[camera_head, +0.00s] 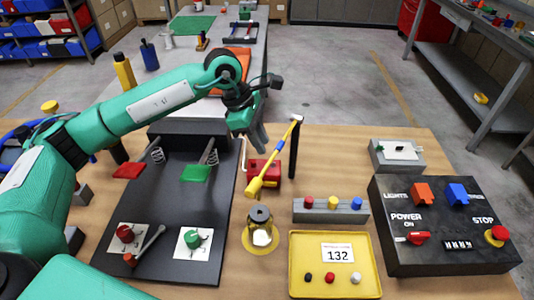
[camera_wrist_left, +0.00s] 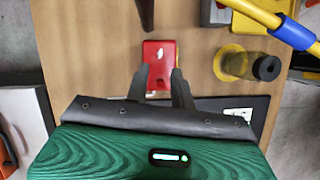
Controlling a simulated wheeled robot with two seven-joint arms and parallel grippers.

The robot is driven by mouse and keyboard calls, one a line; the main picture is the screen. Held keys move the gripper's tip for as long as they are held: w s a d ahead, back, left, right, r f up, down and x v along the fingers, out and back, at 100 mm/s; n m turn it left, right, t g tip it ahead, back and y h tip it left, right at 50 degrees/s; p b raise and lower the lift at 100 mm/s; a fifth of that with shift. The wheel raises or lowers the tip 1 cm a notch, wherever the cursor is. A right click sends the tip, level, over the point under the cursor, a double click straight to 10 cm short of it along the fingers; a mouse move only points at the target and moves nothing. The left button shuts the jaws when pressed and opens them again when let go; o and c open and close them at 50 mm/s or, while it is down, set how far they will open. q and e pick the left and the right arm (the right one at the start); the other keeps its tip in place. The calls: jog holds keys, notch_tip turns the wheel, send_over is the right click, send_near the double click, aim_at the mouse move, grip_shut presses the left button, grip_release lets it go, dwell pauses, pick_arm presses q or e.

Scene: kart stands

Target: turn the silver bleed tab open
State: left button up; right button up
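A red block (camera_head: 258,168) stands on the wooden table, partly hidden behind a yellow handle. In the left wrist view the red block (camera_wrist_left: 152,74) has a small pale, silvery piece (camera_wrist_left: 160,54) on top, which may be the bleed tab; its turn position is too small to tell. My left gripper (camera_head: 258,140) points down above the red block. In the left wrist view its two fingers (camera_wrist_left: 157,82) are apart, with the block showing between and beyond them and nothing held. My right gripper is in neither view.
A yellow handle with a blue band (camera_head: 272,160) slants up beside the red block. A yellow-based jar (camera_head: 259,226), a button bar (camera_head: 331,217), a yellow tray (camera_head: 335,236) and a black control box (camera_head: 445,245) stand nearby. A black pedal board (camera_head: 150,215) lies left.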

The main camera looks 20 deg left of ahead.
pick_arm(q)
jog(key=v, duration=0.8)
jog(key=shift+b, duration=0.4)
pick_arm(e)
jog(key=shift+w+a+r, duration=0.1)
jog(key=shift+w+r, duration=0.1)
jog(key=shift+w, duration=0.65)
